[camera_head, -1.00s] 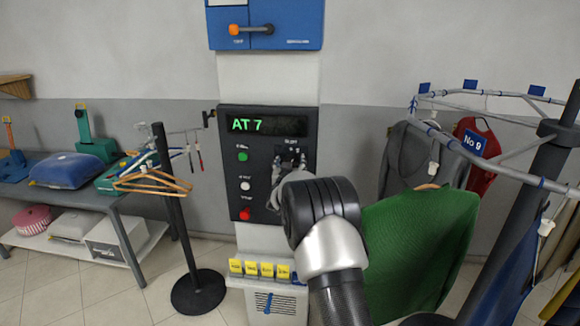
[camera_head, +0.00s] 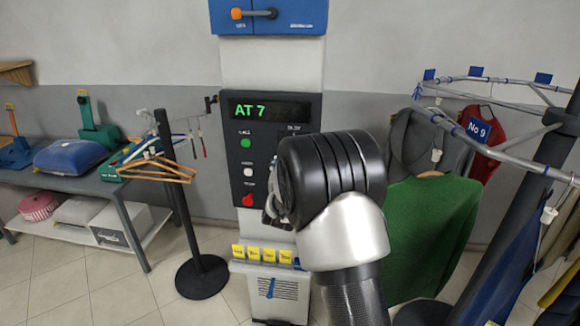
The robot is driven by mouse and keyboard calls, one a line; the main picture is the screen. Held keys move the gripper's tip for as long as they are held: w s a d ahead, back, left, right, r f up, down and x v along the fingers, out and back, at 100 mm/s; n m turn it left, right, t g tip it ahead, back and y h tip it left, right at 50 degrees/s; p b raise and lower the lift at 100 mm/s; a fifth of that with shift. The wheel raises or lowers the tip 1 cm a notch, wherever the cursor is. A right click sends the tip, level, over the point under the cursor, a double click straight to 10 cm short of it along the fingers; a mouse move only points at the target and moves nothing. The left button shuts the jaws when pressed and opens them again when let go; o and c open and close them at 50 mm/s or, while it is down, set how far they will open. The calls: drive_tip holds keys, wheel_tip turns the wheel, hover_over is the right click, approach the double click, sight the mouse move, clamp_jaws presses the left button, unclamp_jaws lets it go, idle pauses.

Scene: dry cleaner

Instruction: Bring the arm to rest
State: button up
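My arm rises from the bottom of the view, with its large black and silver joint (camera_head: 335,180) in front of the control column. My gripper (camera_head: 272,208) is mostly hidden behind this joint. Only a small dark and grey part of it shows at the joint's left edge, close to the control panel (camera_head: 268,112). I cannot see its fingertips or whether it holds anything. The panel reads "AT 7" and has a green, a white and a red button down its left side.
A garment rail (camera_head: 480,140) with a green sweater (camera_head: 428,235) and other clothes stands close on the right. A black stand (camera_head: 202,277) with wooden hangers (camera_head: 160,170) is on the left. Behind it is a grey table (camera_head: 100,187). Yellow tags (camera_head: 268,254) line the column's lower ledge.

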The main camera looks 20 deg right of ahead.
idle(0.4)
drive_tip(key=s+a+r+n+g+y+b, duration=0.3)
drive_tip(key=s+a+y+b, duration=0.3)
drive_tip(key=s+a, duration=0.95)
drive_tip(key=s+a+f+n+g+y, duration=0.1)
drive_tip(key=s+a, duration=0.1)
drive_tip(key=s, duration=0.5)
drive_tip(key=s+a+f+g+y+b, duration=0.1)
drive_tip(key=s+a+f+g, duration=0.1)
drive_tip(key=s, duration=0.6)
drive_tip(key=shift+a+f+n+y, duration=0.3)
drive_tip(key=shift+a+n, duration=0.05)
drive_tip(key=shift+n, duration=0.05)
drive_tip(key=s+f+g, duration=0.1)
drive_tip(key=s+f, duration=0.1)
drive_tip(key=s, duration=0.3)
drive_tip(key=s+f+g+b, duration=0.1)
drive_tip(key=s+f, duration=0.1)
drive_tip(key=s, duration=0.3)
drive_tip(key=s+f+g, duration=0.1)
drive_tip(key=s+g, duration=0.1)
drive_tip(key=s, duration=0.4)
drive_tip(key=shift+f+b, duration=0.35)
drive_tip(key=shift+f, duration=0.05)
drive_tip(key=shift+c, duration=0.3)
